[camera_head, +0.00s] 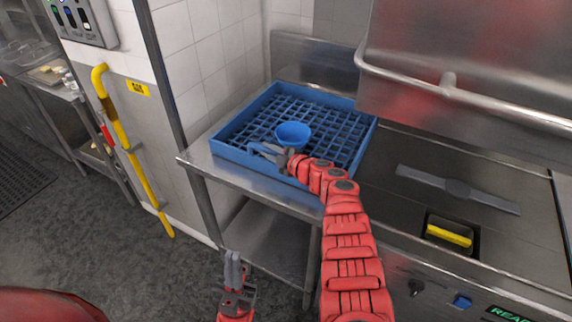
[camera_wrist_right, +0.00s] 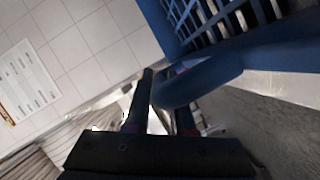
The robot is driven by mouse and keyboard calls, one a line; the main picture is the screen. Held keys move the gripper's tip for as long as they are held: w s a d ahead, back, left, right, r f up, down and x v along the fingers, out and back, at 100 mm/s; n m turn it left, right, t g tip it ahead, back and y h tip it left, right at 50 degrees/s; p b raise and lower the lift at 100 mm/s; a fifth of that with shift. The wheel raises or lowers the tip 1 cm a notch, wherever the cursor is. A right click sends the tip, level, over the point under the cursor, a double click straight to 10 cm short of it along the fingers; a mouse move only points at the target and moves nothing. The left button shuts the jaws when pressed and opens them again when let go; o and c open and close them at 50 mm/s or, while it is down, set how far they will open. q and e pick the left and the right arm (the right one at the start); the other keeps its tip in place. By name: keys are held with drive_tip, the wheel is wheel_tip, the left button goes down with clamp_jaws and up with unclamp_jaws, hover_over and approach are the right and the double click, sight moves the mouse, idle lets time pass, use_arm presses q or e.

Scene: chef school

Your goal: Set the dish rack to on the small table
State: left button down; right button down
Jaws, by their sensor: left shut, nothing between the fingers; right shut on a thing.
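The dish rack (camera_head: 232,152) is a square blue crate with a grid floor. It lies over the small steel table (camera_head: 205,168) in the head view, close to its front edge; I cannot tell whether its whole base rests on the top. My right gripper (camera_head: 268,152) is at the rack's front side, shut on a blue curved part of it. That part shows between the fingers in the right wrist view (camera_wrist_right: 195,82), with the rack's slats (camera_wrist_right: 222,15) above. My left gripper (camera_head: 235,262) is shut and empty, low in front of the table.
A blue bowl (camera_head: 293,133) sits in the rack. The steel dishwasher hood (camera_head: 470,60) and its handle rail stand to the right, beside a counter with a yellow object (camera_head: 450,235). A yellow pipe (camera_head: 125,140) runs along the wall at left. The floor (camera_head: 130,255) in front is clear.

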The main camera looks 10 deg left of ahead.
sight(260, 148)
drive_tip(key=shift+w+a+f+b, duration=0.1)
drive_tip(key=shift+w+a+b, duration=0.2)
drive_tip(key=shift+a+b, duration=0.55)
drive_tip(key=shift+w+a+b, duration=0.25)
drive_tip(key=shift+a+b, duration=0.25)
drive_tip(key=shift+a, duration=0.75)
drive_tip(key=shift+r, duration=0.2)
drive_tip(key=c, duration=1)
unclamp_jaws()
drive_tip(key=shift+c, duration=0.2)
drive_tip(key=shift+o, duration=1.4)
drive_tip(key=shift+w+a+f, duration=0.1)
drive_tip(key=shift+a+f, duration=0.05)
